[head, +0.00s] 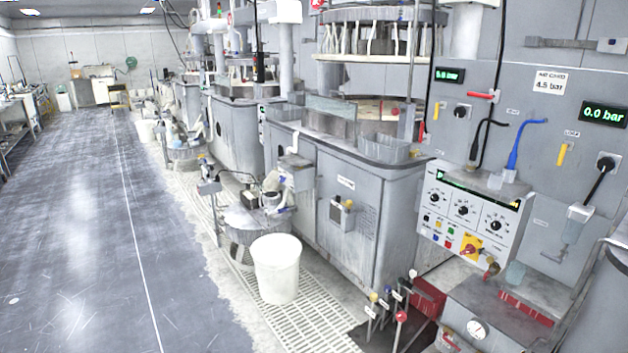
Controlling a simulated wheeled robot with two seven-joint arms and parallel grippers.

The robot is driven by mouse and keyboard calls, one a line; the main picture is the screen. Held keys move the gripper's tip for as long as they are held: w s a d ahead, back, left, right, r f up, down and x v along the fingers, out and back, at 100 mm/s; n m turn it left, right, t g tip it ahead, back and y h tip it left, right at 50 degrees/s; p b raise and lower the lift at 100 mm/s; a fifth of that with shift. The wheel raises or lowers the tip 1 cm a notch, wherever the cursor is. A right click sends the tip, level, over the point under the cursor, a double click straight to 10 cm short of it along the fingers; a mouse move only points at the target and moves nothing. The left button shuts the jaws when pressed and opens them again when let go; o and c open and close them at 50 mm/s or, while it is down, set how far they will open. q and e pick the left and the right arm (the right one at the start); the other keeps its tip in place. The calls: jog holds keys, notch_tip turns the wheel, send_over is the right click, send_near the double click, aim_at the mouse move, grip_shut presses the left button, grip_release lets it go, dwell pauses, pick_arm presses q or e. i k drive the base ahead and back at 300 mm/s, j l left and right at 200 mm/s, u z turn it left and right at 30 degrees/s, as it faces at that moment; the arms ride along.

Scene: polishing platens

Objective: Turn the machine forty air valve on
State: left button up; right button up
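On the grey wall panel at the right stands a white label (549,83) that reads "4.5 bar", with a first line too small to read surely. To its right a display (603,115) shows "0.0 bar" in green. Neither of my grippers is in view.
A white control box (472,213) with dials juts out below the panel. Several rods with coloured knobs (401,316) rise from the floor beside a grey unit with a gauge (477,329). A white bucket (277,270) stands on the floor grating. The dark floor (75,230) at the left is clear.

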aim_at(475, 96)
jog(key=i+z, duration=0.25)
jog(key=i, duration=0.4)
jog(key=i+j+z, duration=0.25)
jog(key=i, duration=0.35)
jog(key=i+z, duration=0.7)
jog(key=i+j+z, duration=0.15)
jog(key=i+z, duration=0.2)
jog(key=i, duration=0.1)
